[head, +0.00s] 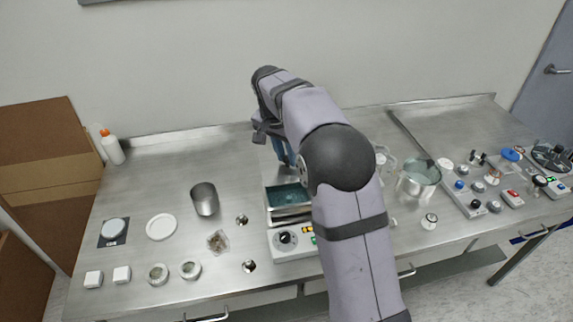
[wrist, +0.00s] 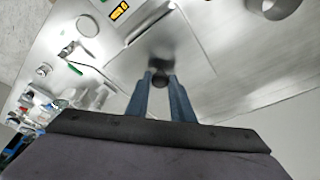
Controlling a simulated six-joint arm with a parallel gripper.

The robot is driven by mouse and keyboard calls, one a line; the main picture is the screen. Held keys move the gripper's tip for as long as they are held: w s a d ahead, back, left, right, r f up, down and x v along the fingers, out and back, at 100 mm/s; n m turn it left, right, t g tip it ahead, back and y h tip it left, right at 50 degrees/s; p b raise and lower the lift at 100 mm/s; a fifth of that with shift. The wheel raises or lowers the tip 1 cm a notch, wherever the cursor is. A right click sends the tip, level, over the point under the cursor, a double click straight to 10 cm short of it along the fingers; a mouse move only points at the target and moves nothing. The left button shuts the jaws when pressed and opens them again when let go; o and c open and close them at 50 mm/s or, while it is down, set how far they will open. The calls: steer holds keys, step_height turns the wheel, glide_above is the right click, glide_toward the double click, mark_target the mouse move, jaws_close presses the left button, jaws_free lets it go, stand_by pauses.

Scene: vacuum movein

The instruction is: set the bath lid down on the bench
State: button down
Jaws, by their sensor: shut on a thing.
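The bath (head: 277,214) stands near the middle of the bench (head: 160,285), with its top uncovered and teal liquid showing inside. My gripper (head: 283,158) is behind the bath in the head view, largely covered by my arm. In the wrist view my gripper (wrist: 160,82) has its blue fingers shut on the dark knob of the bath lid (wrist: 188,45), a flat, shiny steel plate. The lid is mostly hidden by my arm in the head view. I cannot tell whether it touches the bench.
A steel beaker (head: 204,199) and a white ring-shaped dish (head: 161,227) stand left of the bath. A glass vessel (head: 419,180) and a grey strip with small knobs (head: 462,195) are on the right.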

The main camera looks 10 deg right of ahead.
steer(key=shift+d+r, duration=0.2)
steer(key=shift+d, duration=0.1)
steer(key=w+d+r+n+y+p, duration=0.1)
steer(key=d+n, duration=0.3)
steer(key=d, duration=1.1)
steer(key=shift+w+d+r+n+t+p, duration=0.3)
steer(key=shift+w+r+t+p, duration=0.15)
steer(key=shift+r, duration=0.2)
steer(key=shift+f, duration=0.1)
step_height(320, 180, down, 10)
steer(key=p, duration=0.3)
steer(key=shift+f, duration=0.35)
